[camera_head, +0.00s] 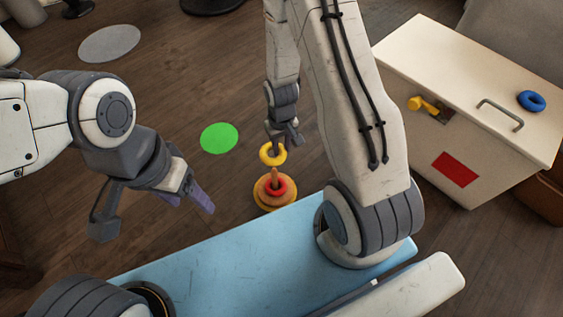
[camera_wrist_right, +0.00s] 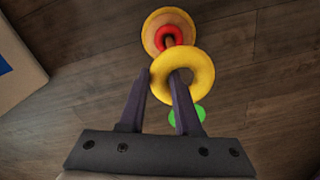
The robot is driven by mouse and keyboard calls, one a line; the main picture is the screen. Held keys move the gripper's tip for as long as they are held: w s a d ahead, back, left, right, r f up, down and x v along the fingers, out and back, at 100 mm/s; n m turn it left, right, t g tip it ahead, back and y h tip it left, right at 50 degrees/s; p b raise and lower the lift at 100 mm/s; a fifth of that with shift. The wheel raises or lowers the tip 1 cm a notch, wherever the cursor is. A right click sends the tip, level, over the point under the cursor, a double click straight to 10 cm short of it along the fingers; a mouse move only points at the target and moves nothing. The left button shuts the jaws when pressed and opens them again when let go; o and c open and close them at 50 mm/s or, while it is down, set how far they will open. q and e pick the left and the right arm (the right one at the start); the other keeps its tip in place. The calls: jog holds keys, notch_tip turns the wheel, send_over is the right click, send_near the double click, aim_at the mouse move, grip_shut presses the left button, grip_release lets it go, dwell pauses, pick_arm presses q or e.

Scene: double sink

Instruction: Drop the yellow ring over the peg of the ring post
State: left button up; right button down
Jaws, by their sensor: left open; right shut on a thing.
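The yellow ring (camera_head: 263,157) is in my right gripper (camera_head: 280,145), which is shut on one side of it. In the right wrist view the yellow ring (camera_wrist_right: 203,84) has one finger in its hole and the other outside its rim. The ring post (camera_head: 264,200) stands on the floor below, with a red ring (camera_head: 284,187) around its peg (camera_head: 274,173). The yellow ring hangs just above the peg, apart from it as far as I can see. In the right wrist view the post (camera_wrist_right: 152,33) is partly covered by the ring. My left gripper (camera_head: 150,218) is open and empty.
A green disc (camera_head: 219,138) and a grey disc (camera_head: 110,43) lie on the wooden floor.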

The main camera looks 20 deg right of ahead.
notch_tip(320, 180, down, 2)
jog(key=shift+f+b, duration=0.1)
jog(key=shift+b, duration=0.3)
pick_arm(q)
jog(key=shift+f, duration=0.85)
